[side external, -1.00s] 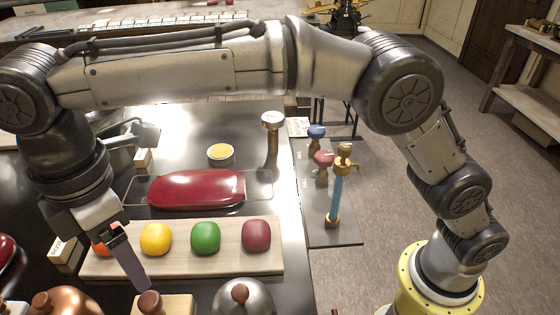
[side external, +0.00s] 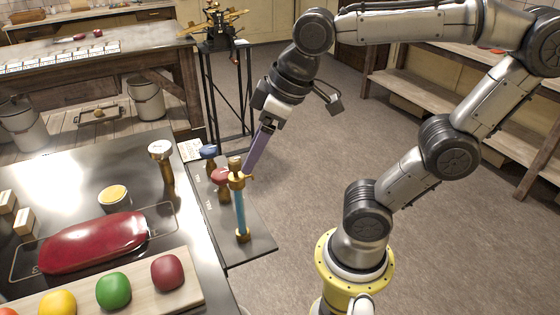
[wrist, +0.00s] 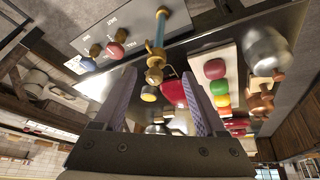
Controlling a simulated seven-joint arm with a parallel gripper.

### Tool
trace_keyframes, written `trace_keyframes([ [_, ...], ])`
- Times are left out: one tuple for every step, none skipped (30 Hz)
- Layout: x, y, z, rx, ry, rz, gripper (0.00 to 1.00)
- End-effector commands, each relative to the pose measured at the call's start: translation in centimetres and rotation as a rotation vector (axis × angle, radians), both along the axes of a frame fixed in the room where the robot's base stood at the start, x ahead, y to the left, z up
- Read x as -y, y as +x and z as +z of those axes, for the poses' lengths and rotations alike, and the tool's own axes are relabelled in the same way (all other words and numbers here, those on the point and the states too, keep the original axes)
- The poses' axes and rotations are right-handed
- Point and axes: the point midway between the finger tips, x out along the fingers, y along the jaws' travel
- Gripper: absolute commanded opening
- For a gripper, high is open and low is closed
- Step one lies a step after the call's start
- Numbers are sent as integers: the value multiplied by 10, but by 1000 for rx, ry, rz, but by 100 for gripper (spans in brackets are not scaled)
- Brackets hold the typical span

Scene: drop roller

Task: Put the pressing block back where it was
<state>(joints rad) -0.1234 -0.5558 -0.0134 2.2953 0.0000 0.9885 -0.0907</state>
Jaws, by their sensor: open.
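My gripper (side external: 252,168) is open and points down beside the brass top of a blue column (side external: 240,210) on a grey side shelf. In the wrist view its two purple fingers (wrist: 158,104) are spread, and nothing is held between them. The brass top (wrist: 154,72) shows beyond the gap; I cannot tell whether a finger touches it. A pale block with a brown knob (wrist: 259,84), perhaps the pressing block, shows at the right in the wrist view, beyond the board of coloured pieces. It is outside the side view.
Blue (side external: 209,152) and red (side external: 220,175) knobbed handles stand close beside the column. A brass post (side external: 162,165) stands at the table edge. A long red slab (side external: 95,243) and a wooden board (side external: 190,290) with coloured pieces lie on the table. Open floor is to the right.

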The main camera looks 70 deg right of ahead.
Motion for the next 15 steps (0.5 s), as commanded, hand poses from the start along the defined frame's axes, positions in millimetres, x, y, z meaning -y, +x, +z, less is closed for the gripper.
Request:
trace_keyframes([
  [10,-14,-10,19,13,-61,73],
  [13,-20,-15,27,19,-91,73],
  [17,-27,-22,37,25,-124,73],
  [20,-32,-26,45,31,-144,73],
  [22,-35,-30,48,35,-163,73],
  [24,-39,-33,55,39,-181,73],
  [25,-41,-36,58,41,-190,73],
  [25,-42,-37,62,43,-198,73],
  [26,-44,-39,63,44,-205,73],
  [26,-44,-39,63,45,-209,73],
  [26,-45,-40,63,46,-210,73],
  [26,-45,-40,63,46,-210,73],
  [26,-44,-39,63,45,-209,73],
  [26,-44,-39,63,45,-209,73],
  [26,-44,-39,63,46,-208,73],
])
